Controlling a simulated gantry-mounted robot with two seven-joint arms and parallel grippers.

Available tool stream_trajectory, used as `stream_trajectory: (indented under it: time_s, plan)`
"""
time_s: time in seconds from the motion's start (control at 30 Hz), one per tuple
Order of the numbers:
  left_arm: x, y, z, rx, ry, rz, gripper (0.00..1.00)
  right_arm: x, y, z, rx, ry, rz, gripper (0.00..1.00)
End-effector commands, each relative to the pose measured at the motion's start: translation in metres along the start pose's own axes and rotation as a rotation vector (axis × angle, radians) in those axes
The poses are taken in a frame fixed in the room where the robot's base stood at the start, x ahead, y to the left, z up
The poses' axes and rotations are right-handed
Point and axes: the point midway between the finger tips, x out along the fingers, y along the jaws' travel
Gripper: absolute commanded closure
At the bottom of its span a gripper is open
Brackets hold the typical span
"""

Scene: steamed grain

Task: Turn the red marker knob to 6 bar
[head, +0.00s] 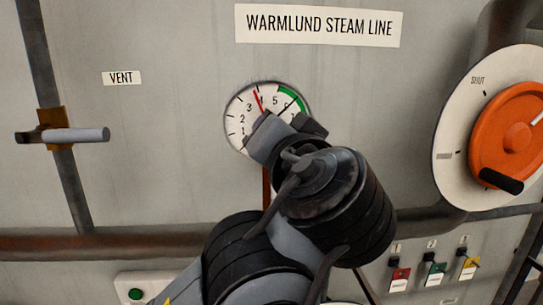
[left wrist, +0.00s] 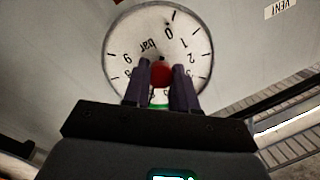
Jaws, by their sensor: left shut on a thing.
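The round white pressure gauge (head: 236,108) is on the grey panel, partly hidden behind my left gripper (head: 272,122). Its red marker hand (head: 258,100) points up, close to the 4. A green arc (head: 292,97) lies along the upper right of the dial, and a thin dark needle points toward it. In the left wrist view the gauge (left wrist: 122,52) appears upside down. The red marker knob (left wrist: 160,74) is at its centre, between the fingers of my left gripper (left wrist: 161,88), which is shut on it. My right gripper is not in view.
An orange handwheel (head: 515,135) stands out at the right. A vent lever (head: 75,135) is at the left. A horizontal pipe (head: 130,243) runs below the gauge. Coloured tagged switches (head: 433,272) sit lower right, and a green button (head: 135,295) lower left.

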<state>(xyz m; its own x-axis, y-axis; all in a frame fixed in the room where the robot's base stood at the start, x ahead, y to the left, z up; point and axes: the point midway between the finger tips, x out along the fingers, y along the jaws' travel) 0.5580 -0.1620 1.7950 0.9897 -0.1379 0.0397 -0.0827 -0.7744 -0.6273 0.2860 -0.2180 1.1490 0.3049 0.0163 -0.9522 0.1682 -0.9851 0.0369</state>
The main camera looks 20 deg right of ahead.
Motion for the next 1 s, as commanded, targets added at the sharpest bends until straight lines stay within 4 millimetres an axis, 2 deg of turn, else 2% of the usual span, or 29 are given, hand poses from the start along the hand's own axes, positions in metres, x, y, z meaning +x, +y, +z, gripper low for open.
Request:
stream_trajectory:
  time_s: [0.03, 0.3, 0.7, 1.0]
  plan:
    - [-0.002, 0.003, 0.001, 0.043, 0.009, -0.011, 1.00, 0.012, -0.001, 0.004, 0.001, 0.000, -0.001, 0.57]
    - [-0.001, 0.005, 0.001, 0.294, 0.008, -0.066, 1.00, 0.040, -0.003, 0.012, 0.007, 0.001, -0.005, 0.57]
    - [-0.001, 0.007, 0.001, 0.667, 0.010, -0.148, 1.00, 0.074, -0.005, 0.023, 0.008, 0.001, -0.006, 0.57]
    - [-0.001, 0.008, 0.002, 0.912, 0.009, -0.201, 1.00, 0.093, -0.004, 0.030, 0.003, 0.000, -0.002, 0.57]
